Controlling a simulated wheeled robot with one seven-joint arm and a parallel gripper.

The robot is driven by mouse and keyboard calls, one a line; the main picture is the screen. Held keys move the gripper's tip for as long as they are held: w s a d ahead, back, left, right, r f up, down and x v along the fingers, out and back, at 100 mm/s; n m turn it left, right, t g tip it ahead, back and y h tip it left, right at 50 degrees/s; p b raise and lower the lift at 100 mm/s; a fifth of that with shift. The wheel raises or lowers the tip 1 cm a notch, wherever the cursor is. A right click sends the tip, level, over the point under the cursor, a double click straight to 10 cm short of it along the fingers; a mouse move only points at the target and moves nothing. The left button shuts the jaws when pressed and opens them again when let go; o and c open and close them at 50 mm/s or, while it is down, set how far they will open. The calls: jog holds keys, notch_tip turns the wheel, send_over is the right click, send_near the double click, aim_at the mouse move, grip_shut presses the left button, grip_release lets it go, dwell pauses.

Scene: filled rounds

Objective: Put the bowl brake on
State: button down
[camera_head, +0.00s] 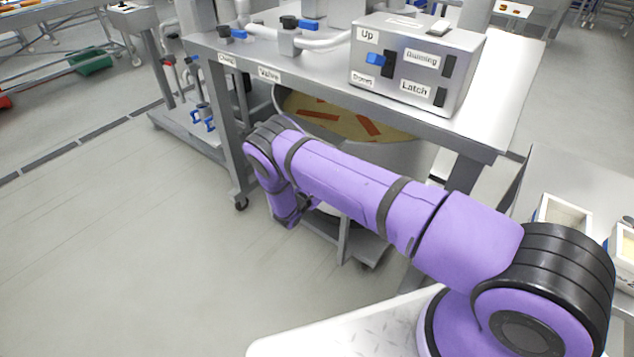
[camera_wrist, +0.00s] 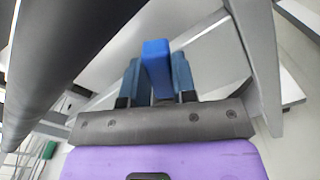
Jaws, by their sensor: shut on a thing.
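The large steel bowl (camera_head: 405,158) stands under the frame in the head view, with a pale yellow filling and orange-red strips in it. My arm crosses in front and hides part of it. In the wrist view my gripper (camera_wrist: 157,78) is shut on a blue handle (camera_wrist: 156,58), with one finger on each side of it. I take this to be the bowl brake, but no label on it shows. In the head view my arm reaches down beside the bowl's base, and the fingers and the blue handle are hidden there.
A control box (camera_head: 415,65) marked Up, Down, Running and Latch, with a blue switch (camera_head: 375,59), sits on the steel table (camera_head: 478,139) above the bowl. Blue-handled parts (camera_head: 203,117) stand on a rack at left. Open floor (camera_head: 130,240) lies at front left.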

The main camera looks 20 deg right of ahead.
notch_tip(320, 180, down, 5)
jog(key=s+d+m, duration=0.1)
jog(key=s+m, duration=0.1)
jog(key=m, duration=1)
jog(key=shift+s+d+f, duration=0.2)
jog(key=shift+s+d, duration=0.05)
jog(key=shift+d, duration=0.1)
jog(key=c, duration=0.9)
grip_release()
jog(key=v, duration=1)
jog(key=shift+s+a, duration=0.25)
jog(key=shift+a, duration=0.05)
